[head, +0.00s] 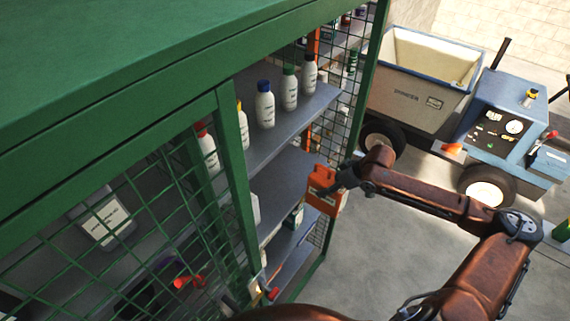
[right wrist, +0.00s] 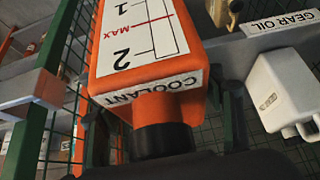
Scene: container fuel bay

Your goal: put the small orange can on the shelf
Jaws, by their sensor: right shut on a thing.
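The small orange can (head: 323,190) is held by my right gripper (head: 346,180) at the open front of the green cage cabinet, in front of its grey middle shelf (head: 283,184). In the right wrist view the can (right wrist: 140,50) fills the upper middle, with a white scale, a COOLANT label and a black cap towards me. My right gripper is shut on the can; its fingers are mostly hidden. I cannot tell whether the can touches the shelf. My left gripper does not show.
White bottles (head: 265,104) stand on the upper shelf (head: 262,148). A white jug (right wrist: 285,92) is near a GEAR OIL label (right wrist: 281,24) in the right wrist view. Green posts and mesh (head: 180,215) bound the cabinet. A blue cart (head: 505,115) stands right; open floor (head: 375,250) lies between.

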